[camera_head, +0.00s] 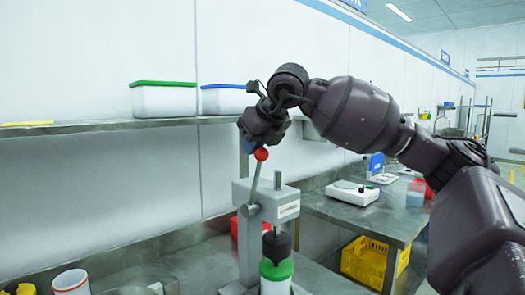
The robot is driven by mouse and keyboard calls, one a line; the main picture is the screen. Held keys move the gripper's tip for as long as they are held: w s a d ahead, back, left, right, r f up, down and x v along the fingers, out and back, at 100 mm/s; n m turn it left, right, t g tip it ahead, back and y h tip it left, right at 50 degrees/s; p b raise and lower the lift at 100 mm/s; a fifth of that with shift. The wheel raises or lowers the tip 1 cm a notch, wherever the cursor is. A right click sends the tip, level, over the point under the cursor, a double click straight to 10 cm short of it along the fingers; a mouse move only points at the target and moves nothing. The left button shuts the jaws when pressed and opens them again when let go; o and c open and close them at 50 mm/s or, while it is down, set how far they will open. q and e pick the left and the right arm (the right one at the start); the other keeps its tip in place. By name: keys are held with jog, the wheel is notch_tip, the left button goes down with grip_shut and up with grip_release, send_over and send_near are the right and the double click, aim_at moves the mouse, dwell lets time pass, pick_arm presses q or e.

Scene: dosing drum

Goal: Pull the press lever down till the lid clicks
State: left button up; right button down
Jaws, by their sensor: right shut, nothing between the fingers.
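The press lever (253,183) is a thin grey rod with a red ball knob (261,154), standing up from the grey press (268,202) with a slight tilt to the right. Under the press head, a black pressing piece (276,245) is above a green lid (276,270) on a white drum (275,287). I cannot tell whether it touches the lid. My right gripper (252,147) is shut and empty, just above and left of the red knob. Its fingertips are small and partly hidden, so contact with the knob is unclear. My left gripper is out of view.
A wall shelf (100,129) with white bins, one green-lidded (163,99) and one blue-lidded (222,100), runs behind my right gripper. A red container (238,228) stands behind the press. A white cup (71,283) stands at lower left. A scale (352,192) sits on the right bench.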

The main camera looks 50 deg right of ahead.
jog(key=shift+s+a+r, duration=0.1)
jog(key=shift+s+r, duration=0.2)
jog(key=shift+r, duration=0.45)
jog(key=shift+s+r, duration=0.3)
jog(key=shift+r, duration=0.4)
jog(key=shift+s+r+p, duration=0.15)
jog(key=shift+s+r, duration=0.05)
jog(key=shift+r, duration=0.35)
jog(key=shift+s+r+p, duration=0.15)
jog(key=shift+s+r, duration=0.05)
jog(key=shift+r, duration=0.3)
jog(key=shift+s+a+r, duration=0.1)
jog(key=shift+s+r, duration=0.15)
jog(key=shift+r, duration=0.25)
jog(key=shift+s+r, duration=0.2)
jog(key=shift+r, duration=0.3)
jog(key=shift+s+r+b, duration=0.35)
jog(key=shift+r+b, duration=0.35)
jog(key=shift+r, duration=0.4)
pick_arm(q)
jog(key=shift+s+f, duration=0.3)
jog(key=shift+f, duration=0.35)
pick_arm(e)
jog(key=shift+s+r, duration=0.15)
jog(key=shift+s, duration=0.05)
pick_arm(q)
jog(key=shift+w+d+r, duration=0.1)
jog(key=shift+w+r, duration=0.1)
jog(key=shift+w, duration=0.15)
